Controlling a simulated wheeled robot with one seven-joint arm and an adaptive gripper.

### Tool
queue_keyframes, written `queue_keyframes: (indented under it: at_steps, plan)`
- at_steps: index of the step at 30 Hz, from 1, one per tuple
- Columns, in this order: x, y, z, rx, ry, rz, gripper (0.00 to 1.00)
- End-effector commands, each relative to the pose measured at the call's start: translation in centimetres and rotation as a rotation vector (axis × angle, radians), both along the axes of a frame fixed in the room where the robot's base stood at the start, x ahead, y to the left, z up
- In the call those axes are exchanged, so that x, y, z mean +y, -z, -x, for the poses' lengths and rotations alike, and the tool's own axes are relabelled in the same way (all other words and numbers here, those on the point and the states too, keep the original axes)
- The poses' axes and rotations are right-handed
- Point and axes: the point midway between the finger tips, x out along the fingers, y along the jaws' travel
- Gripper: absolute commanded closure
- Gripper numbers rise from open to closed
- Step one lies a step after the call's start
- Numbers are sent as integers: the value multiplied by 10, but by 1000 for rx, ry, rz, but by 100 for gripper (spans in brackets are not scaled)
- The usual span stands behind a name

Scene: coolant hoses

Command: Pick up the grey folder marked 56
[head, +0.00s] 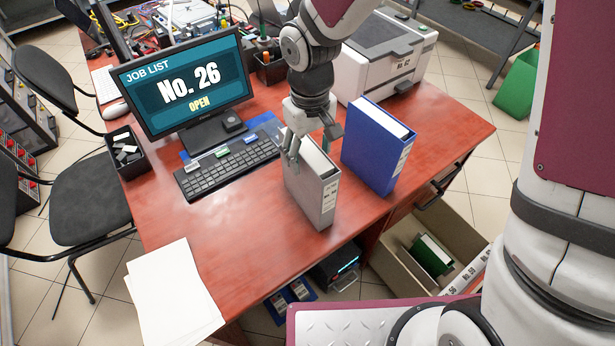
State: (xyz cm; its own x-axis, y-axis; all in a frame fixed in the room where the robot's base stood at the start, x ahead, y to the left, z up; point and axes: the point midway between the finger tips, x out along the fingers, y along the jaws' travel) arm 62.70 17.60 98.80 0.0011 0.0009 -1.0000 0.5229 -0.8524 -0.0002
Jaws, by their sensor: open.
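A grey folder (312,190) stands upright on the red-brown desk, its labelled spine facing the front. The number on its label is too small to read surely. My gripper (309,150) is above and around the top of this folder, pointing down. Its fingers are apart, one at the folder's left side and one by its upper right. I cannot tell whether they touch it. The gripper hides part of the folder's top.
A blue folder (378,147) stands close to the right. A monitor (186,85) reading "No. 26 OPEN" and a keyboard (227,165) are at left, a printer (388,58) behind. Papers (172,298) lie at front left. An open carton (402,262) with folders stands below the desk's right side.

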Motion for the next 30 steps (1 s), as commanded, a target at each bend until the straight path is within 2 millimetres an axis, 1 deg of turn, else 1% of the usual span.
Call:
queue_keyframes:
  at_steps: [10, 14, 20, 23, 24, 26, 27, 28, 30]
  plan:
    - [4, 44, 0, 4, -2, 1, 39]
    - [4, 50, 0, 1, -1, 1, 39]
    - [4, 51, -1, 1, 0, 1, 39]
    - [4, 51, -1, 1, 0, 1, 60]
    - [4, 51, -1, 1, 0, 1, 69]
    - [4, 51, 0, 1, 0, 1, 82]
    - [4, 51, 0, 1, 0, 1, 91]
    - [4, 51, 0, 1, -1, 1, 98]
    - [4, 50, -1, 0, -1, 0, 100]
